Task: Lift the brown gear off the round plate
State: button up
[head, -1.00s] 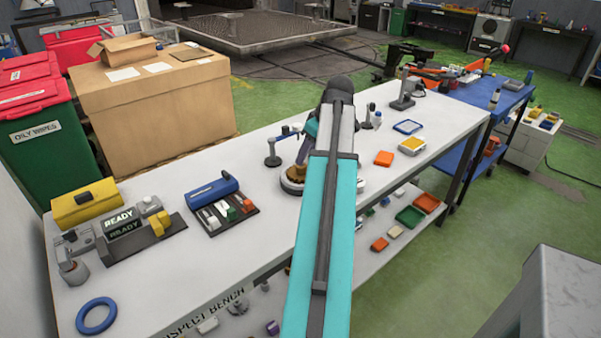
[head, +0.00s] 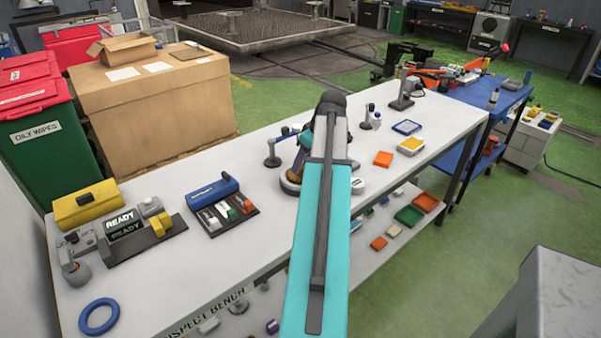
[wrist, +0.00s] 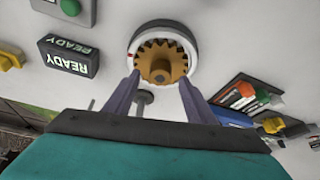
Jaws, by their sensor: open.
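The brown gear (wrist: 160,62) lies on the round plate (wrist: 190,37), a pale disc with a dark edge and a small red mark, in the wrist view. My gripper (wrist: 158,80) is open and empty. Its two grey fingers point at the gear, one toward each side of its near edge; I cannot tell whether they touch it. In the head view the round plate (head: 287,187) shows at the middle of the white bench, and my arm and gripper hide most of the gear.
A small post stand (head: 271,156) is close left of the plate. A blue-topped tray of blocks (head: 218,203) and a READY sign unit (head: 122,222) are farther left. An orange tile (head: 383,159) is to the right.

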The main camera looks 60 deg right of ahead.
jog(key=shift+w+f, duration=0.3)
jog(key=shift+f, duration=0.35)
grip_shut()
